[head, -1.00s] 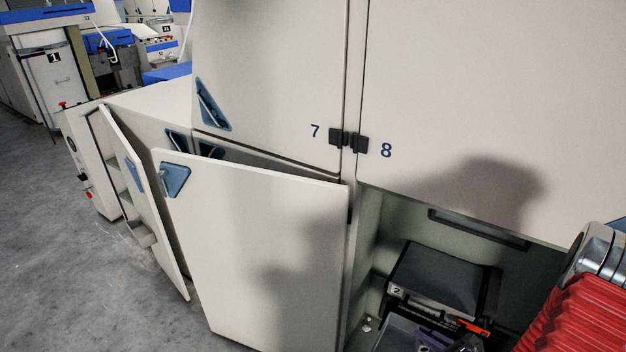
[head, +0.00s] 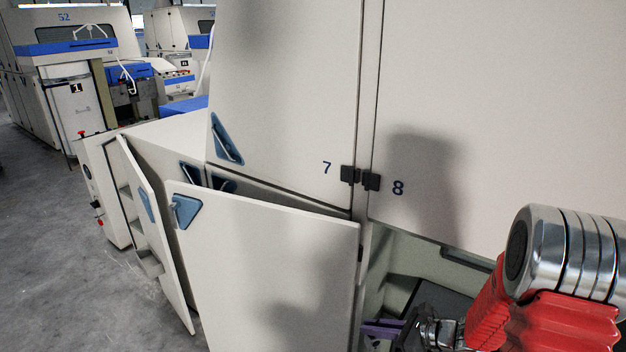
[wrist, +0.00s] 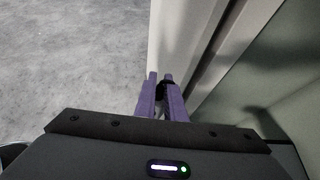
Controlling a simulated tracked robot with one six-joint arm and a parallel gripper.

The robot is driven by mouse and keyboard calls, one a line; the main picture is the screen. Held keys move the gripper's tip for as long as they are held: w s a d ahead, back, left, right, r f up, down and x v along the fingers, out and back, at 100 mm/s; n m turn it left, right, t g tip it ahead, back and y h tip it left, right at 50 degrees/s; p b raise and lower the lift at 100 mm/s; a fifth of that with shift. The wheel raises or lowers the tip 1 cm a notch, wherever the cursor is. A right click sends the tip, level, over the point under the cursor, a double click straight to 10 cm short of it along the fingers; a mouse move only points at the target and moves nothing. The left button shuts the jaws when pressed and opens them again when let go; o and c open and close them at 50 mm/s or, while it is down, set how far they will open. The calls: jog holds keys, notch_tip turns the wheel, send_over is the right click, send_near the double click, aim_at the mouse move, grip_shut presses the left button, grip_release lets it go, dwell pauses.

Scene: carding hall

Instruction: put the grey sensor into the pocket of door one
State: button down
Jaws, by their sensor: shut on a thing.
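My gripper (head: 384,328) has purple fingers and is at the lower middle of the head view, in front of the open compartment under door 8. In the wrist view my gripper (wrist: 161,80) is shut on a small dark piece, taken to be the grey sensor (wrist: 162,90), mostly hidden between the fingers. A pale door edge and grey floor show beyond the fingertips. A door marked 1 (head: 76,106) is on a machine at the far left of the head view, well away from my gripper. I cannot make out a pocket on it.
An open cream door (head: 265,265) stands left of my gripper, with another open door (head: 158,235) beyond it. Closed doors 7 (head: 285,100) and 8 (head: 500,120) are above. Grey floor (head: 50,270) is clear at left. A dark box (head: 445,300) lies in the compartment.

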aim_at(373, 348)
jog(key=shift+f, duration=0.1)
jog(key=shift+a+f+m+t+h, duration=0.3)
jog(key=shift+a+f+m+t, duration=0.1)
jog(key=shift+m, duration=0.1)
jog(key=shift+a+f+m+t+h, duration=0.25)
jog(key=shift+f+m+t+h, duration=0.15)
jog(key=shift+f+m, duration=0.25)
jog(key=f, duration=0.1)
jog(key=s+f+m+t+h, duration=0.1)
jog(key=f+m+h, duration=0.1)
jog(key=f, duration=0.1)
jog(key=shift+s+d+t, duration=0.15)
jog(key=shift+d+t, duration=0.25)
jog(key=shift+s+d+f+m+h, duration=0.3)
jog(key=shift+f+m, duration=0.15)
